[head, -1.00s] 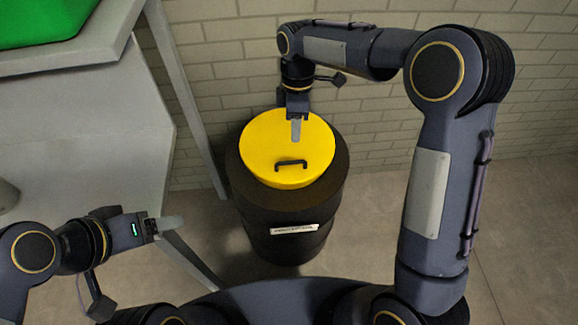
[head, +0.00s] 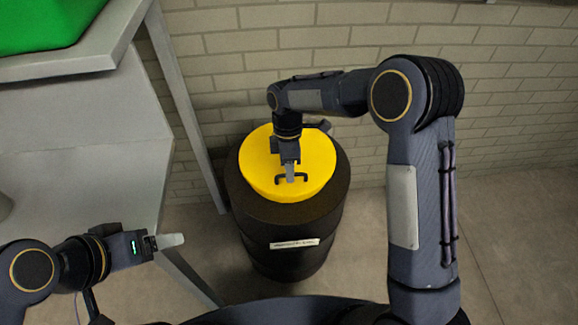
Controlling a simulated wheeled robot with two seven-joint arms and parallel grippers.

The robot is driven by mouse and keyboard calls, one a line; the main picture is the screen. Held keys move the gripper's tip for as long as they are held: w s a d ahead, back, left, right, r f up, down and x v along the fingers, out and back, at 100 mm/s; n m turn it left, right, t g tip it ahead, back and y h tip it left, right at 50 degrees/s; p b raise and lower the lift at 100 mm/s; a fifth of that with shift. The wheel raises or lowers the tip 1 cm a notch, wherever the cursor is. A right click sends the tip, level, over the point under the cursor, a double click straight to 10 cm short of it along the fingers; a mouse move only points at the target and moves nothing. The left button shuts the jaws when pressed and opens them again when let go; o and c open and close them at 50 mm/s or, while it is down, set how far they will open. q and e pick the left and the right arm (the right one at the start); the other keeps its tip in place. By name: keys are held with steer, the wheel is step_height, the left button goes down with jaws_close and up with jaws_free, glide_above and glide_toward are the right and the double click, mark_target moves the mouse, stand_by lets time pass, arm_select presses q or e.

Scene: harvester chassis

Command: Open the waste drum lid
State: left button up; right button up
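The waste drum (head: 282,230) is a black barrel with a pale label, standing on the floor against the brick wall. Its round yellow lid (head: 256,172) lies on top. A dark bar handle (head: 305,179) is on the front half of the lid. My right gripper (head: 290,178) points down over the lid with its fingertips at the handle. From this angle I cannot tell whether the fingers are around the handle or apart from it. My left gripper (head: 172,241) is in the lower left, away from the drum, pointing right; its finger gap cannot be made out.
A grey table (head: 100,150) with legs stands left of the drum. A green object (head: 45,25) sits on a raised grey shelf at the top left. The brick wall (head: 390,30) is close behind the drum. The floor to the right is clear.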

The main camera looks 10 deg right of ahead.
jaws_close()
arm_select(q)
steer(key=shift+r, duration=0.1)
arm_select(e)
steer(key=shift+r, duration=0.1)
